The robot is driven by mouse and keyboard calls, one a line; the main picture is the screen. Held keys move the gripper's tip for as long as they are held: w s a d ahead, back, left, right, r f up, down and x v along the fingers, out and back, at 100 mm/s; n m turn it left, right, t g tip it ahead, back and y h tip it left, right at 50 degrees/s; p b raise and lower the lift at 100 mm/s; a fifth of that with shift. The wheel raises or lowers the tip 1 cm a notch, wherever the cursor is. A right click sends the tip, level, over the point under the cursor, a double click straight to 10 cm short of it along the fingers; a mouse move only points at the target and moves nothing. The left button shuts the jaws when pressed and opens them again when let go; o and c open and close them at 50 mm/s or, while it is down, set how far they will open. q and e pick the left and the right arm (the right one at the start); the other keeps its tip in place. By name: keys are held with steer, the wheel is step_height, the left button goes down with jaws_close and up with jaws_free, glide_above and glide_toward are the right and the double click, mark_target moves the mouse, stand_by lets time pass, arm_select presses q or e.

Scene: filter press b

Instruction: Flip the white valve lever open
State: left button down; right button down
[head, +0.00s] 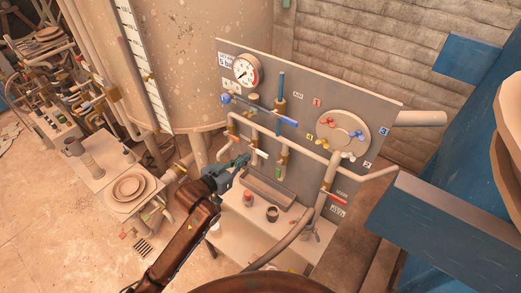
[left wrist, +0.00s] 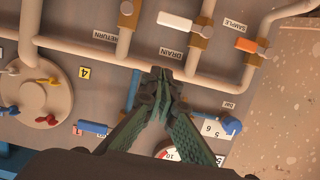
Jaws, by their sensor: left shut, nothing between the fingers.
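The white valve lever (left wrist: 175,20) shows in the left wrist view beside the DRAIN label, attached to a brass valve body (left wrist: 199,33) on a branch pipe. In the head view the white lever (head: 262,154) is small, just right of my left gripper. My left gripper (head: 243,160) reaches in front of the pipe panel. In the left wrist view its fingertips (left wrist: 163,76) are together and empty, over the horizontal pipe below the lever in the picture, apart from the lever. My right gripper is not in view.
The panel carries a pressure gauge (head: 246,70), a blue lever (head: 278,118) and a round manifold (head: 343,135) with coloured knobs. An orange lever (left wrist: 247,45) sits by the SAMPLE label. A pale bench (head: 245,232) stands below. A large tank (head: 205,60) stands left.

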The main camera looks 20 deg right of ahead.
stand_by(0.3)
arm_select(q)
steer(key=p, duration=0.2)
glide_above(259, 152)
steer(key=s, duration=0.3)
step_height(259, 152, down, 2)
steer(key=shift+a+f+p, duration=0.1)
steer(key=shift+f+p, duration=0.25)
steer(key=shift+f, duration=1.85)
steer(key=shift+a, duration=0.1)
